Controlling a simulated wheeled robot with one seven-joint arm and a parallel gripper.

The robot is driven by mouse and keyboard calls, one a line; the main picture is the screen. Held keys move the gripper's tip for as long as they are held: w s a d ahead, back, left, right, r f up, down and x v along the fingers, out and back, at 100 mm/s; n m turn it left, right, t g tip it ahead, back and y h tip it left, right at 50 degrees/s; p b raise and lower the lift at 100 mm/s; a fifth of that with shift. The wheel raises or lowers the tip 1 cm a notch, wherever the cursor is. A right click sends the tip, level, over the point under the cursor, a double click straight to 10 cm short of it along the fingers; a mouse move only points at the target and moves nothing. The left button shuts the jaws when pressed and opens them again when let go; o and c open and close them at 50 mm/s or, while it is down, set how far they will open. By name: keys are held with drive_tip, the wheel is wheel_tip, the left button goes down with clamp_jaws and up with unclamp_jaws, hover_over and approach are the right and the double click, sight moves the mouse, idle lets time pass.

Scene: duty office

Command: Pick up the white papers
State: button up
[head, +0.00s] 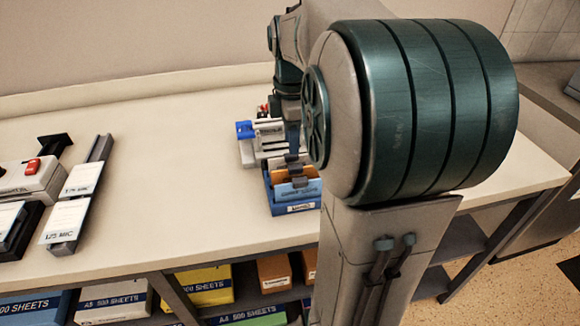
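No loose sheet that I can name for sure as the white papers is in view. White, label-like pieces (68,218) lie on a long dark holder at the left of the counter. A small blue tray (296,208) with orange and blue cards or folders (296,190) upright in it stands mid-counter. My arm reaches down over this tray, and my gripper (296,163) seems to be at its back edge. The gripper is small and partly hidden by my large arm joint, so its opening and anything in it cannot be made out.
A blue and white device (258,138) stands just behind the tray. A grey box with a red switch (32,167) is at the far left. The counter (180,150) between is clear. Shelves below hold paper packs, including a yellow one (205,285).

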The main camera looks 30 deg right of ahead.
sight(292, 158)
wheel_tip(292, 158, down, 6)
drive_tip(key=shift+r, duration=0.1)
idle(0.4)
clamp_jaws()
